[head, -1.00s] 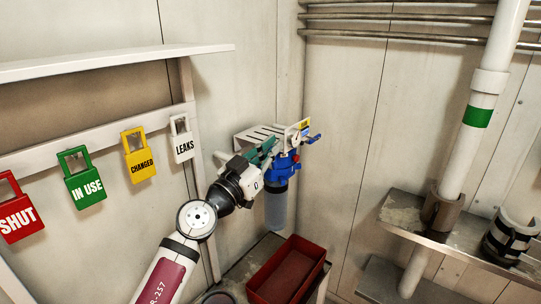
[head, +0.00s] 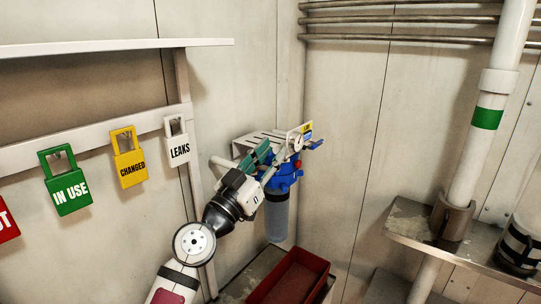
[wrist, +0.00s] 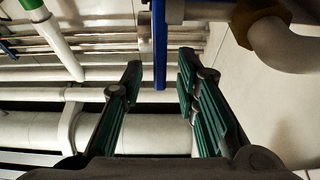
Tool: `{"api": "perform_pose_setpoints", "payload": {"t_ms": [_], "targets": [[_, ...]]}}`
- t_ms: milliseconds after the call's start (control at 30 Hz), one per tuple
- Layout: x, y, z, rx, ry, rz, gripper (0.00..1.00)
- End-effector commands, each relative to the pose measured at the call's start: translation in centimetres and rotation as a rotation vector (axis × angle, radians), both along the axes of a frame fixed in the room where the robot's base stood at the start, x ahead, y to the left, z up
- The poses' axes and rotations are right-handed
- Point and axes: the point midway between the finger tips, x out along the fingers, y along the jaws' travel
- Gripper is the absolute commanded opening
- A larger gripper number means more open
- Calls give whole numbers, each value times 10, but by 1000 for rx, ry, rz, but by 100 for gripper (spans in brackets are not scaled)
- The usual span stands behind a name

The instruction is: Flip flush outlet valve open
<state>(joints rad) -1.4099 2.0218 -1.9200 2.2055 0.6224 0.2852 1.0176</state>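A filter unit with a blue head (head: 287,178) and a clear blue-grey bowl (head: 277,218) hangs below a white bracket (head: 262,138) in the corner. A small blue lever (head: 317,145) sticks out at its right, beside a yellow and blue label (head: 306,131). My gripper (head: 266,154), with green finger pads, is in front of the unit and hides part of it. In the wrist view my gripper (wrist: 160,68) is open. A flat blue bar (wrist: 159,45) shows upright in the gap between the fingertips, not clasped. I cannot tell if it is the same lever.
A red tray (head: 293,277) stands below the filter. Hanging tags, including a white LEAKS tag (head: 178,143), line the rail at left. A white pipe (head: 462,165) and a metal shelf (head: 408,226) are at right. A brass-coloured fitting (wrist: 262,20) with a pipe is near my right finger.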

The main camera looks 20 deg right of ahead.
Motion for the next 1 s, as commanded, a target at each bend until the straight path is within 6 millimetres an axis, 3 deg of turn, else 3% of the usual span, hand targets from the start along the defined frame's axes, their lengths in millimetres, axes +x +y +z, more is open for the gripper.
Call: {"api": "perform_pose_setpoints", "payload": {"t_ms": [267, 700, 1000], "targets": [[-2, 4, -2, 0, 1, 2, 28], [-34, 48, -25, 1, 1, 3, 28], [-41, 56, -29, 1, -1, 0, 28]]}}
